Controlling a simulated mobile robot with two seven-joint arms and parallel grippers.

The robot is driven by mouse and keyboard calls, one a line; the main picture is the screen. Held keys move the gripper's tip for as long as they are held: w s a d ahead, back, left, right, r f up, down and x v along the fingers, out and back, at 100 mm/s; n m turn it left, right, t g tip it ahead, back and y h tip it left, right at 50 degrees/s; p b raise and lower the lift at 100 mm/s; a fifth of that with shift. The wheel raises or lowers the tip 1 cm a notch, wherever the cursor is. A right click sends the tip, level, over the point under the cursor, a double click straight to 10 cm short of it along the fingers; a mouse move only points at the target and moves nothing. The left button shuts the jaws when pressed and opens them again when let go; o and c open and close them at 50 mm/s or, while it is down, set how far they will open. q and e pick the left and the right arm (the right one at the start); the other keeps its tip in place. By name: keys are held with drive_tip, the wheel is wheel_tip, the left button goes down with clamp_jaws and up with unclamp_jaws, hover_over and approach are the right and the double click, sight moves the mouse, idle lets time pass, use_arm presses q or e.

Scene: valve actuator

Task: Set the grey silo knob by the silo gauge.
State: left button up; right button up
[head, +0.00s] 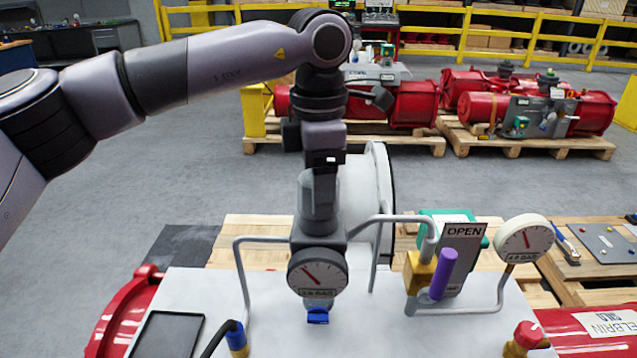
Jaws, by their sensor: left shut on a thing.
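My left gripper (319,215) points straight down over a dark regulator body (318,241) and is shut on the grey knob at its top. The fingers and the dark housing mostly hide the knob. A round dark-faced gauge (317,273) sits on the front of this body, its red needle pointing up and left; its small BAR label is hard to read. A second gauge (523,239), with a white rim, stands to the right on a pipe. I cannot tell from the labels which gauge is the silo one. My right gripper is not in view.
Grey pipes (243,285) flank the regulator. To the right stand a yellow block (421,272), a purple handle (444,274) and an OPEN sign (461,232). A red knob (529,335) is at lower right; a black tablet-like panel (167,335) lies at lower left.

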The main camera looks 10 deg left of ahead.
use_arm(q)
drive_tip(key=o, duration=1)
drive_tip(key=shift+r, duration=0.15)
wheel_tip(320, 180, up, 7)
drive_tip(key=shift+s, duration=0.1)
